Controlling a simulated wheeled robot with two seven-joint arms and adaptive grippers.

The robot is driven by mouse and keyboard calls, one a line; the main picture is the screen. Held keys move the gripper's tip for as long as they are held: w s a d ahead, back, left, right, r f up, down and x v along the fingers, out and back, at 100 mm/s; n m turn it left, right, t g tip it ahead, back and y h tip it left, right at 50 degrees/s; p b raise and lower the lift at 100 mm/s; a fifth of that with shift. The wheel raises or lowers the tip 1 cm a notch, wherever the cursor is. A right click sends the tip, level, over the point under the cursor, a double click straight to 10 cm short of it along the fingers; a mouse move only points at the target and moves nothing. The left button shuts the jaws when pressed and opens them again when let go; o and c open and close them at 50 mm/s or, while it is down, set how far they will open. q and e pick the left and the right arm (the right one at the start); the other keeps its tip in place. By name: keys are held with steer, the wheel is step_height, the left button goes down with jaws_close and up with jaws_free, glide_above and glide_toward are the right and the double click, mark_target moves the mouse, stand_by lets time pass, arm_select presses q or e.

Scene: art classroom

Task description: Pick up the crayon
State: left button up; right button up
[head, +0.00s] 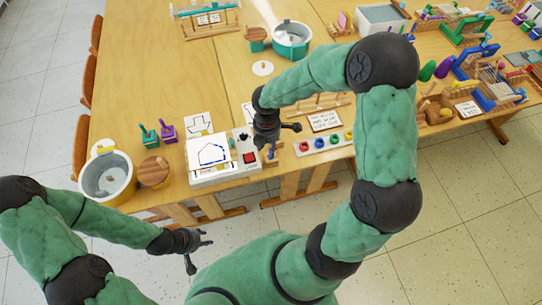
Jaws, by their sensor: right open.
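My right gripper (282,141) is open, pointing down over the front edge of the wooden table, just right of a white drawing device. A small blue upright piece (271,153) on a wooden stand shows right beneath its fingers; it may be the crayon, but it is too small and covered to be sure. I cannot tell whether the fingers touch it. My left gripper (198,249) is open and empty, low in front of the table, over the floor.
The white drawing device (225,172) has a red button. A row of coloured knobs (325,142) lies to its right. The table (150,75) is clear at back left.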

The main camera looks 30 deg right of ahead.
steer(key=shift+f, duration=0.85)
steer(key=f+b, duration=0.1)
steer(key=f, duration=0.1)
steer(key=d+f+b, duration=0.1)
steer(key=f, duration=0.2)
steer(key=shift+d+b, duration=0.15)
steer(key=shift+b, duration=0.2)
jaws_close()
